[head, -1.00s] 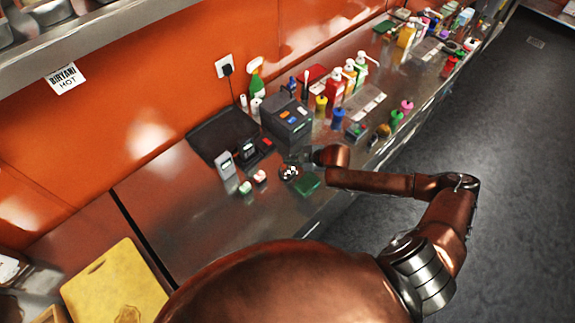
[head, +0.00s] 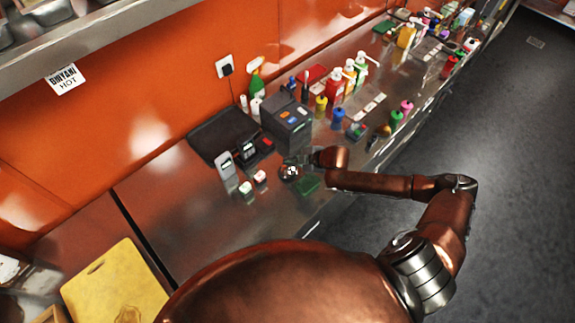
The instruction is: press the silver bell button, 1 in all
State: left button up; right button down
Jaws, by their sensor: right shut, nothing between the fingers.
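The silver bell (head: 290,173) is a small, dark, shiny round thing with bright glints on the steel counter, left of the green block. My right gripper (head: 298,161) reaches in from the right, small in the head view. Its fingers are shut and empty, just above and beside the bell in the picture. I cannot tell whether the fingertips touch the bell or its button. My left gripper is out of view.
A green block (head: 308,184) lies right of the bell. A dark till-like box (head: 288,122), a card reader (head: 247,150) and a grey upright stand (head: 226,167) are behind and left. Several bottles line the counter further back. Bare counter (head: 195,225) lies front left.

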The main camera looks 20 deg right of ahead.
jog(key=shift+f, duration=0.45)
dwell(0.6)
dwell(0.4)
jog(key=shift+r+p, duration=0.95)
notch_tip(320, 180, up, 5)
jog(key=p, duration=0.5)
jog(key=shift+f, duration=0.1)
dwell(0.4)
